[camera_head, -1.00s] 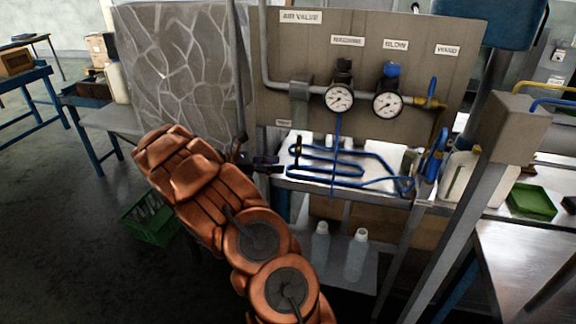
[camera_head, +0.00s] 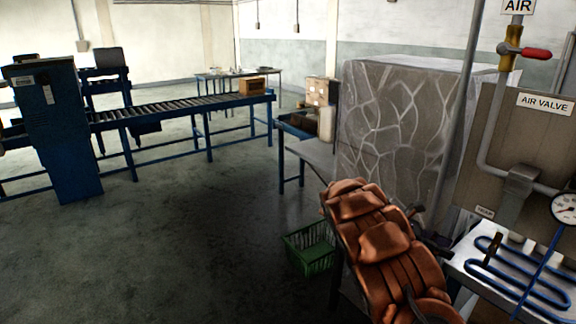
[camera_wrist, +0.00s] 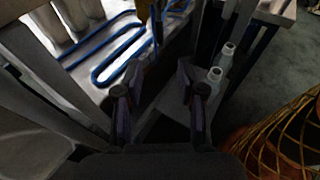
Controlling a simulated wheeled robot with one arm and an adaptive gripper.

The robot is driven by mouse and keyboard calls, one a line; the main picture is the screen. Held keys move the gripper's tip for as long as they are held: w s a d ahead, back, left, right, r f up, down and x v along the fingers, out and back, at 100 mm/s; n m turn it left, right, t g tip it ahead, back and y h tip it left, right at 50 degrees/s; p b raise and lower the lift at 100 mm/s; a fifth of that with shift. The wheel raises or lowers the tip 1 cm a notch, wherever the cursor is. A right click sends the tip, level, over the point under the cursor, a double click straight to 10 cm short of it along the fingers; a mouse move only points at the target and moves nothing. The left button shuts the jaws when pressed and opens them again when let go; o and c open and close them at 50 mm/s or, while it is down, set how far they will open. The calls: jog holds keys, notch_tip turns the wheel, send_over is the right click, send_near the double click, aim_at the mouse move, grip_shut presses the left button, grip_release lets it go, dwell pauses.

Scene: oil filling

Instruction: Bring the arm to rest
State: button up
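My arm, in orange segments, reaches up from the lower right of the head view, folded in front of the stone-patterned block. My gripper (camera_head: 432,240) shows only as small dark parts at the arm's right side, left of the bench with the blue tubing (camera_head: 520,275). In the wrist view my gripper (camera_wrist: 160,75) has its two dark fingers spread apart, with nothing between them. Two pale bottles (camera_wrist: 222,62) stand beyond the right finger, apart from it. The blue tubing (camera_wrist: 122,60) lies beyond the left finger.
A green crate (camera_head: 310,250) sits on the floor left of my arm. The stone-patterned block (camera_head: 395,130) and the valve panel (camera_head: 540,130) stand close at the right. A roller conveyor (camera_head: 180,110) and blue cabinet (camera_head: 55,130) are at left. The floor between is open.

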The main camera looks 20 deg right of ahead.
jog(key=s+a+r+m+t+y, duration=0.1)
jog(key=s+a+r+m+y, duration=0.15)
jog(key=s+a, duration=0.35)
jog(key=s+a+r+m+t+y, duration=0.1)
jog(key=s+a+r+m+y, duration=0.2)
jog(key=s+a, duration=0.35)
jog(key=s+a+f+m+t+y, duration=0.1)
jog(key=s+a+y, duration=0.1)
jog(key=s+a, duration=0.3)
jog(key=s+a+f+m+t+y, duration=0.1)
jog(key=s+a, duration=0.4)
jog(key=a, duration=0.7)
jog(key=s+a+f+m+t+y, duration=0.1)
jog(key=s+a+m+t+y, duration=0.2)
jog(key=a, duration=0.6)
jog(key=shift+s+a+f+y, duration=0.15)
jog(key=shift+s+f+y, duration=0.2)
jog(key=shift+s, duration=0.75)
jog(key=shift+m, duration=0.25)
